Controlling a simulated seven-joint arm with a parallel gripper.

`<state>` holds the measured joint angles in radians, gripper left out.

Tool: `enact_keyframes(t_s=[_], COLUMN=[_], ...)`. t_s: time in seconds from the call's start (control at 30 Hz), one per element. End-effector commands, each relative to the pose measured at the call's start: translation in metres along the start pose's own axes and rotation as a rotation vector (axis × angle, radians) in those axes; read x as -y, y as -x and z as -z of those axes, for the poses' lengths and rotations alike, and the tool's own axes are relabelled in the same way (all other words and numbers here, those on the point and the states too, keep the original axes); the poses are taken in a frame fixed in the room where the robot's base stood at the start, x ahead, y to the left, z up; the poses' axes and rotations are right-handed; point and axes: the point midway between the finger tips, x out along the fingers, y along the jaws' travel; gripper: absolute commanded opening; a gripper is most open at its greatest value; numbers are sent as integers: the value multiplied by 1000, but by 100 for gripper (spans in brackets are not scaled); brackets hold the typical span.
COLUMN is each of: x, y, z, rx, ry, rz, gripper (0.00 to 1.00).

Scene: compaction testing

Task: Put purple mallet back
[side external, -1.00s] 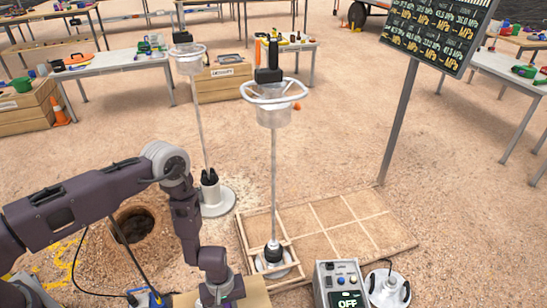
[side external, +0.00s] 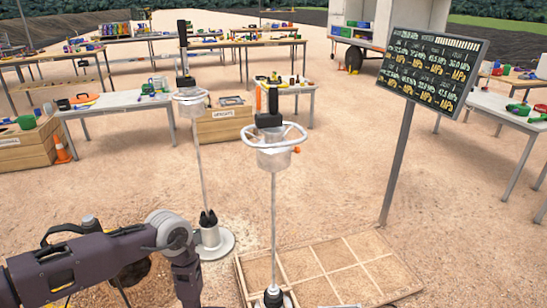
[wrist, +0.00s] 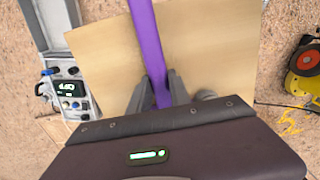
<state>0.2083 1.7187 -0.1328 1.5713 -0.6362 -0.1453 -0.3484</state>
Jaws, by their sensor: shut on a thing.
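In the wrist view, the purple mallet (wrist: 147,35) shows as a long purple bar that runs from the top edge down between my fingers. My gripper (wrist: 160,92) is shut on this bar, one grey finger on each side. The mallet's head cannot be made out, and its upper end is cut off by the frame. A pale wooden board (wrist: 225,50) lies beneath the mallet. In the side view my arm enters at the lower left, and my gripper and the mallet are below the frame.
A control box with a lit display (wrist: 68,88) is left of the board. A yellow and orange device (wrist: 304,60) is at the right. In the side view, two upright rod apparatuses (side external: 275,150) (side external: 196,150) stand beside a divided wooden tray (side external: 335,270) and a sign board (side external: 432,70).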

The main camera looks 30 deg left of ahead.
Motion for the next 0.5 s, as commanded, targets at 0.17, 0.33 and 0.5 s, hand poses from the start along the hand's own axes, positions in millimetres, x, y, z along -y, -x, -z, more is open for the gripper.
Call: enact_keyframes(t_s=[0.17,0.33,0.5], x=[0,0,-1], y=[-3,-5,-7], z=[0,0,1], rx=[0,-1,-1], ry=[0,0,0], rz=[0,-1,-1], gripper=[0,0,0])
